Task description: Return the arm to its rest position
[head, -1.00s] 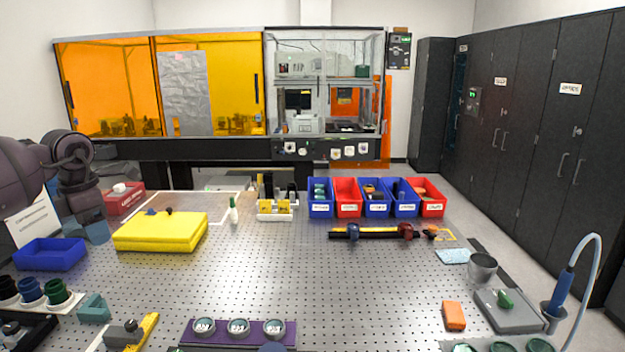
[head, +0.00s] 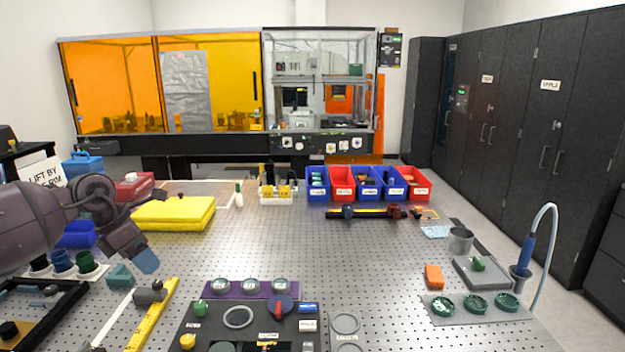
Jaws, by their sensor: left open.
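My left arm comes in from the left edge, and my left gripper (head: 146,262) hangs over the front left of the perforated table (head: 330,245). Its blue-grey fingertips point down and to the right, above the table near a teal block (head: 121,275). I see nothing held between the fingers. My right arm and right gripper are out of view.
A yellow pad (head: 172,213) lies behind my left gripper. A blue bin (head: 78,235) is partly hidden by my arm. Dark-capped jars (head: 62,262) stand left of the gripper, and a yellow bar (head: 150,318) lies in front. The table's middle is clear.

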